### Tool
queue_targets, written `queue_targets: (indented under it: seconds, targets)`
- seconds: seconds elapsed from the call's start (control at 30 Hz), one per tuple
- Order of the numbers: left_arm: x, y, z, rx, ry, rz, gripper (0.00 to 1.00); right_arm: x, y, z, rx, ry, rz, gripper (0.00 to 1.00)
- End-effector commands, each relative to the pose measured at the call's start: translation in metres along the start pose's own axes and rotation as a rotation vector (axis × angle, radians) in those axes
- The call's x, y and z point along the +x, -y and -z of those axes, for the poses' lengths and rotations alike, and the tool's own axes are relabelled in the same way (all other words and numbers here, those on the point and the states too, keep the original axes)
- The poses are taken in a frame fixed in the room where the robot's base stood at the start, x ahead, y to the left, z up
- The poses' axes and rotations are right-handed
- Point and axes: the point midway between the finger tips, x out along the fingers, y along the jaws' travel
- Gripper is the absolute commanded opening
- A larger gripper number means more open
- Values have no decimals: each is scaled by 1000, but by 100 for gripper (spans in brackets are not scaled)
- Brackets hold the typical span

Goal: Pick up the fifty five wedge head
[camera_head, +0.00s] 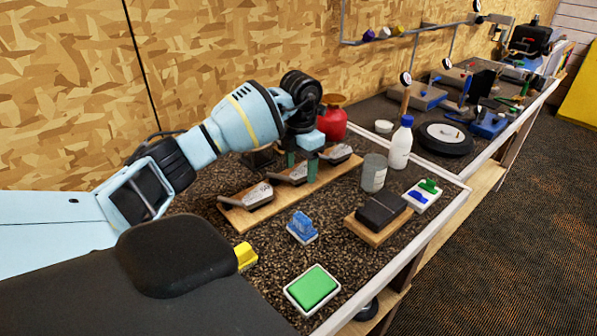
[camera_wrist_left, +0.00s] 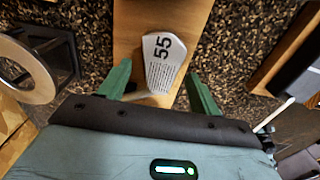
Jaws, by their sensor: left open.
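In the head view my left gripper (camera_head: 303,166) points down at the wooden board (camera_head: 242,223), which carries three labelled heads in a row. One head is at the near end (camera_head: 257,195), one in the middle (camera_head: 287,175), one at the far end (camera_head: 338,154). Their numbers are too small to read there. My right gripper is not in view.
A red container (camera_head: 332,122) stands behind the board. A metal can (camera_head: 374,174) and a white bottle (camera_head: 400,146) stand to its right.

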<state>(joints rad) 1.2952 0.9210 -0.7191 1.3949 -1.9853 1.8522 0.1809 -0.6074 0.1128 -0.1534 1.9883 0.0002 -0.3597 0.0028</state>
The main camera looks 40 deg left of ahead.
Motion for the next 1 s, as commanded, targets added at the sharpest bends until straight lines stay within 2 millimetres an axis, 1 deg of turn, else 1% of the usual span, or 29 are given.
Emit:
queue_targets:
  seconds: [0.1,0.27,0.37,0.6,0.67,0.87,1.0]
  targets:
    - [4,0,0,0,0,0,64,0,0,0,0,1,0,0]
    - [4,0,0,0,0,0,64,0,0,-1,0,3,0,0]
    - [4,0,0,0,0,0,53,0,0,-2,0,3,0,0]
    - [4,0,0,0,0,0,22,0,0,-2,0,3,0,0]
    - [3,0,0,0,2,0,16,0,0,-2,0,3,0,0]
    - [3,0,0,0,2,0,15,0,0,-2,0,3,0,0]
    - [-7,0,-1,0,5,-1,15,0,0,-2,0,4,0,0]
